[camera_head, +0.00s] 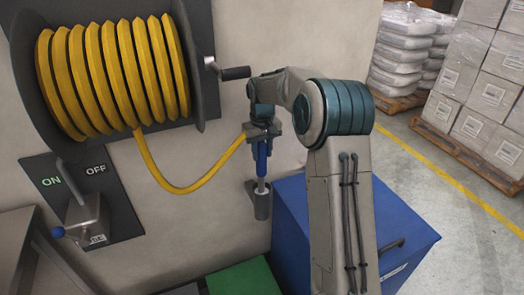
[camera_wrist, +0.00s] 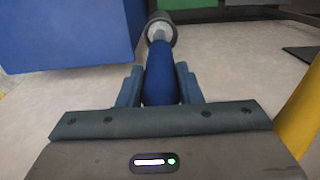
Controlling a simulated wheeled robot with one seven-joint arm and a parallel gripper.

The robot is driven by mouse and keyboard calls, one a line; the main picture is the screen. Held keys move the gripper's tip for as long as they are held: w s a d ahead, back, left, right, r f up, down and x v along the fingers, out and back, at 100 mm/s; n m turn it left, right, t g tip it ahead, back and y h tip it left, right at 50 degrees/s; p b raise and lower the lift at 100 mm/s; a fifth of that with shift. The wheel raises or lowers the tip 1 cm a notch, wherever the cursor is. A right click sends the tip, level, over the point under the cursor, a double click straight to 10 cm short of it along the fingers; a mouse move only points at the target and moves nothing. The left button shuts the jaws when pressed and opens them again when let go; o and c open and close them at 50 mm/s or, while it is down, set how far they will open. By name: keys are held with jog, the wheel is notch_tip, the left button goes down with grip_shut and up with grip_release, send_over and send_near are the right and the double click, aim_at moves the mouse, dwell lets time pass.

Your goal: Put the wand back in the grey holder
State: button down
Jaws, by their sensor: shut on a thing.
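The wand has a blue grip (camera_head: 262,157) and a pale tip, with the yellow hose (camera_head: 205,182) running from its upper end. My gripper (camera_head: 262,138) is shut around the blue grip and holds the wand almost upright, tip down. The grey holder (camera_head: 262,205) is a short cup fixed to the wall below. In the wrist view, my gripper (camera_wrist: 159,82) has a finger on each side of the blue grip (camera_wrist: 160,72). The pale tip is at the mouth of the holder (camera_wrist: 161,20) and looks partly inside; how deep is hidden.
A hose reel (camera_head: 110,75) with a crank handle (camera_head: 235,73) is on the wall at left, above an ON/OFF lever panel (camera_head: 85,200). A blue cabinet (camera_head: 295,225) stands right of the holder. A green box (camera_head: 243,278) is below. Loaded pallets stand at back right.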

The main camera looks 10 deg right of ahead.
jog(key=c, duration=1)
grip_release()
jog(key=shift+f, duration=0.1)
notch_tip(320, 180, up, 12)
jog(key=shift+r, duration=0.15)
